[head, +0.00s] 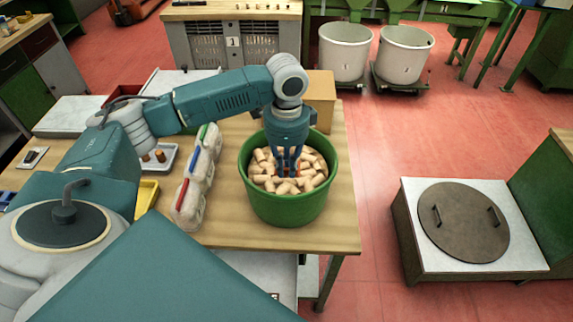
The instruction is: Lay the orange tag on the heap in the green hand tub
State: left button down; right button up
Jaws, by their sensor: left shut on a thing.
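The green hand tub (290,210) stands on the wooden table, filled with a heap of cork stoppers (312,180). My left gripper (287,169) reaches straight down into the tub, its fingertips at the top of the heap near the middle. It is shut on a small orange thing, apparently the orange tag (293,173), mostly hidden by the fingers and corks. I cannot tell whether the tag touches the corks. My right gripper is not in view.
Pale containers with red, blue and green strips (190,205) stand left of the tub. A cardboard box (321,95) is behind it. A small tray with corks (172,168) and a yellow tray (147,193) lie further left. The table's front right corner is clear.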

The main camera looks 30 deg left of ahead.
pick_arm(q)
jog(key=shift+f, duration=1.95)
jog(key=c, duration=1.6)
grip_release()
jog(key=shift+c, duration=0.2)
jog(key=shift+r, duration=6)
jog(key=shift+s+f, duration=0.1)
